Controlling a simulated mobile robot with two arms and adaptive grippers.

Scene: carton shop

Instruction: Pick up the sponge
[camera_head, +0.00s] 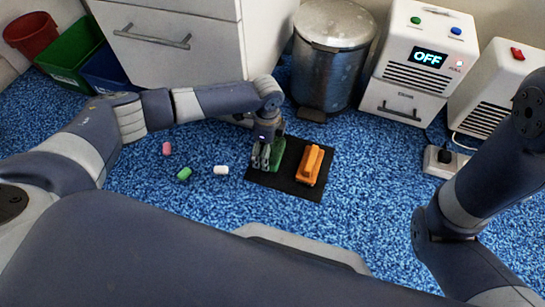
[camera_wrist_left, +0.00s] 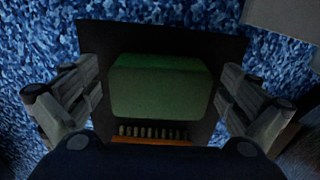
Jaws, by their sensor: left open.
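The sponge, a green block (camera_head: 278,150), lies on a black mat (camera_head: 258,178) on the floor, partly hidden behind my left gripper (camera_head: 263,158) in the head view. In the left wrist view the sponge (camera_wrist_left: 160,88) lies between the two spread fingers of my left gripper (camera_wrist_left: 160,98). Gaps show on both sides of it, so the fingers look clear of it. My left gripper is open and points down over the mat. My right arm shows at the right of the head view, but its gripper is out of view.
An orange object (camera_head: 310,165) lies on the mat right of the sponge. Small pink (camera_head: 167,149), green (camera_head: 184,174) and white (camera_head: 221,170) pieces lie left. Behind stand a drawer cabinet (camera_head: 165,65), a metal bin (camera_head: 331,65) and a white OFF-display unit (camera_head: 425,50).

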